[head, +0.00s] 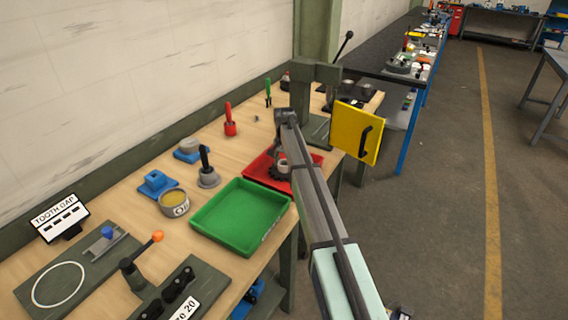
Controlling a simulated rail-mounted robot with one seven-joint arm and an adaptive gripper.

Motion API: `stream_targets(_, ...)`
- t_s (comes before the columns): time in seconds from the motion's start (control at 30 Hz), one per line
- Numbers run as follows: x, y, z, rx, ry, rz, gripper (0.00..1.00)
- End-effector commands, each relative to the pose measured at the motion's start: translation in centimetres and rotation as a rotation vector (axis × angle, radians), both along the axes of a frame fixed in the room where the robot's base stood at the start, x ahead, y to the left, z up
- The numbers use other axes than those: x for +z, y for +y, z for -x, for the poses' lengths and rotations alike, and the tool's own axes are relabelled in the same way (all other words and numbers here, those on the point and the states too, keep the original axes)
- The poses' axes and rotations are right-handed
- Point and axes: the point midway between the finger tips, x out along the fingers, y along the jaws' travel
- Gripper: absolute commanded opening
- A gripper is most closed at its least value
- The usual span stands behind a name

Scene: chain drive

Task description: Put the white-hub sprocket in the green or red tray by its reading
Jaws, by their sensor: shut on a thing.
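In the head view the white-hub sprocket (281,172) shows as a dark toothed wheel with a pale hub, at the red tray (258,168). My gripper (281,152) points down at the end of my arm and is shut on the sprocket. I cannot tell whether the sprocket touches the tray floor. My arm covers part of the red tray's right side. The green tray (238,214) stands in front of the red one and is empty. The tooth gap display (60,217) shows only dashes.
A tin (174,203), a blue block (157,184) and a black-handled grey tool (208,172) stand left of the trays. An orange-knobbed lever (140,262) is at the front. A yellow panel (357,133) and a green press frame (317,74) stand beyond the red tray.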

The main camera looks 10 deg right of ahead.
Motion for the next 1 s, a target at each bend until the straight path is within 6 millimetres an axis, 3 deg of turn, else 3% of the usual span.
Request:
stream_targets(0.07,0.1,0.0,0.0,0.0,-0.001,0.0,0.0)
stream_targets(0.1,-0.2,0.0,0.0,0.0,0.0,0.0,0.59)
stream_targets(0.17,-0.2,0.0,0.0,0.0,0.0,0.0,0.81)
stream_targets(0.67,0.8,0.0,0.0,0.0,0.0,0.0,0.81)
stream_targets(1.0,6.7,0.0,-0.1,0.0,-0.003,0.0,0.81)
